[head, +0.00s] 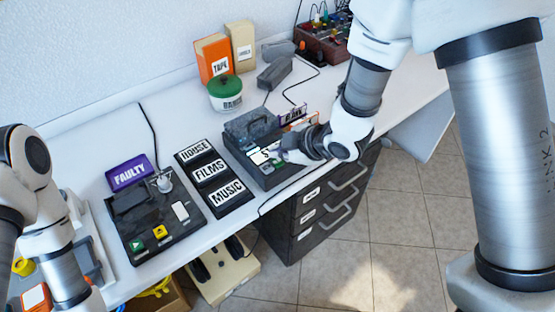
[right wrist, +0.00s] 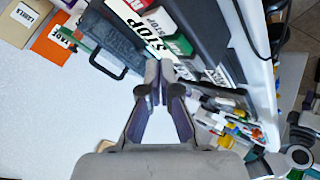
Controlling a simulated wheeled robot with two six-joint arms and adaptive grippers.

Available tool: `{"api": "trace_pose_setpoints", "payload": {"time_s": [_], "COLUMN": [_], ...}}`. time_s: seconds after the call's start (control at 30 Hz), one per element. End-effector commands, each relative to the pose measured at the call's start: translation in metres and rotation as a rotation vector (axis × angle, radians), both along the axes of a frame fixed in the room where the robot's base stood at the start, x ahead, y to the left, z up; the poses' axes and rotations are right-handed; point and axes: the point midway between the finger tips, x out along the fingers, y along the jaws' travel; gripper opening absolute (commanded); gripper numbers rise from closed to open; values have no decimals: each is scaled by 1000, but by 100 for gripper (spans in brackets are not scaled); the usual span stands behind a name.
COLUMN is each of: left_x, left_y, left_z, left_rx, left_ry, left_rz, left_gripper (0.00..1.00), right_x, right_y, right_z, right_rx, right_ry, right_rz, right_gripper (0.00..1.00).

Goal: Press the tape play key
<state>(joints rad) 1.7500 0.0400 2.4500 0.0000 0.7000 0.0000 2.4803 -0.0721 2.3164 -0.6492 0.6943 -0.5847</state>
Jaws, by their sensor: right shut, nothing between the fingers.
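A dark tape machine (head: 240,148) with a carry handle stands at the middle right of the table. My right gripper (head: 284,152) is shut and empty, low over its front part, where a white label is partly covered. In the right wrist view the closed fingertips (right wrist: 159,82) are close to a white STOP label (right wrist: 120,68) and a green patch (right wrist: 181,45); I cannot tell whether they touch anything. A second black machine (head: 150,238) at the left has a green play key (head: 136,246) and a yellow key (head: 159,231), with a purple FAULTY sign (head: 128,173) behind it. My left gripper is out of view.
A black rack labelled HOUSE, FILMS, MUSIC (head: 211,171) lies between the machines. Dark drawers (head: 318,212) are under the table's front edge. Cables cross the white table.

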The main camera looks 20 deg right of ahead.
Motion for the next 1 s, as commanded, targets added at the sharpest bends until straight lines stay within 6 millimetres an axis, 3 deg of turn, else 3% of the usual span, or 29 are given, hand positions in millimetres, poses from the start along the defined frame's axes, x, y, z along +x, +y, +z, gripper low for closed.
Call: {"api": "trace_pose_setpoints", "payload": {"time_s": [1.0], "left_x": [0], "left_y": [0], "left_z": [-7], "left_rx": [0], "left_ry": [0], "left_rz": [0], "left_gripper": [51], "right_x": [0], "right_y": [0], "right_z": [-9], "right_rx": [0], "right_ry": [0], "right_rz": [0], "right_gripper": [0]}}
